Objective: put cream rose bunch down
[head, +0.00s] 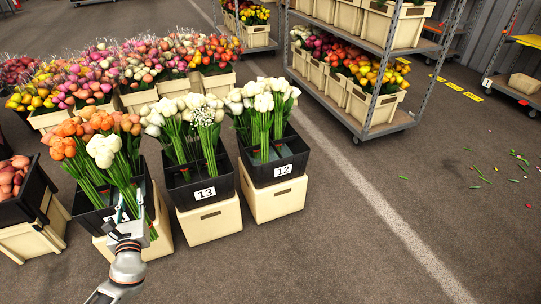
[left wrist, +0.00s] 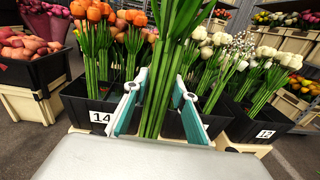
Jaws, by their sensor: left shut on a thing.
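The cream rose bunch (head: 103,150) is upright in my left gripper (head: 132,222), in front of the bin labelled 14. In the left wrist view, the fingers of my left gripper (left wrist: 160,90) are shut around its green stems (left wrist: 158,105); its blooms are out of that frame. Behind it, orange bunches (head: 62,145) stand in black bin 14 (left wrist: 84,108). Black bin 13 (head: 184,193) holds cream bunches and a small white-flowered one. Black bin 12 (head: 262,174) holds cream-white bunches (head: 262,98). My right gripper is not in view.
The black bins stand on cream crates (head: 211,221). A black bin of pinkish-red items (head: 15,208) is at the left. Mixed tulip crates (head: 135,98) stand behind. A wheeled rack (head: 372,122) is at the back right. The floor at right is mostly clear, with scattered petals (head: 480,173).

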